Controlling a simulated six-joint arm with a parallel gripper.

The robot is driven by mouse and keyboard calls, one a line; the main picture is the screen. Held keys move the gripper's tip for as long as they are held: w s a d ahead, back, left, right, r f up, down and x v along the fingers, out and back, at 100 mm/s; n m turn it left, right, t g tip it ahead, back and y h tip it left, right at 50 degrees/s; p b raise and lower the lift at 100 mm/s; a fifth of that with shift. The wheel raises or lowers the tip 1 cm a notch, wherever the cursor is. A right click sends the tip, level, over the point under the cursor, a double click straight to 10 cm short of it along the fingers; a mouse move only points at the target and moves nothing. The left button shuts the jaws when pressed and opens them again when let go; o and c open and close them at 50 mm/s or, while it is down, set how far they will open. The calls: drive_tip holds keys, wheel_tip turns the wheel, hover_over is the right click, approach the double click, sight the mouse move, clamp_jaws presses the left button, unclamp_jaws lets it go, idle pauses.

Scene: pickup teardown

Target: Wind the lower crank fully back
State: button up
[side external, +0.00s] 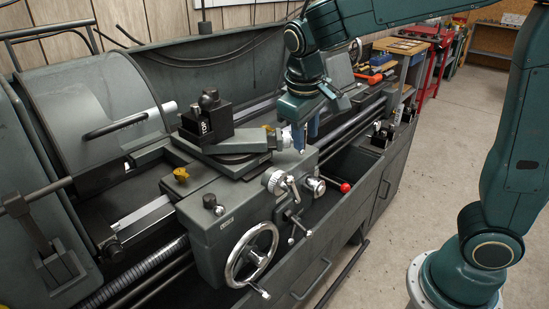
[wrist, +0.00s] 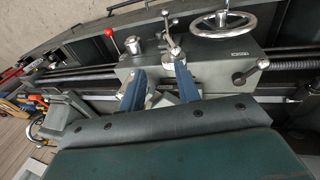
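A grey lathe carriage (side external: 235,200) bears several silver controls. A silver crank with a round dial (side external: 278,182) is on its front; a silver lever (wrist: 172,32) shows on the carriage in the wrist view. A higher silver handle (side external: 285,139) is on the tool slide. Which one is the lower crank is not certain. My gripper (side external: 305,130) points down beside the higher handle. In the wrist view its two blue fingers (wrist: 158,80) are apart, with part of a silver piece showing between them. Whether they touch it is hidden.
A spoked handwheel (side external: 251,255) is on the carriage front, with a red-knobbed lever (side external: 344,187) to its right. A black tool post (side external: 208,118) stands left of my gripper. A bench with orange tools (side external: 380,60) is behind. The floor (side external: 440,150) at right is open.

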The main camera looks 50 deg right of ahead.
drive_tip(key=s+d+r+t+y, duration=0.1)
drive_tip(key=s+t, duration=0.3)
drive_tip(key=s, duration=1.3)
drive_tip(key=shift+d+r+y, duration=0.2)
drive_tip(key=shift+r+y, duration=0.45)
drive_tip(key=shift+y, duration=0.25)
drive_tip(key=shift+s, duration=0.1)
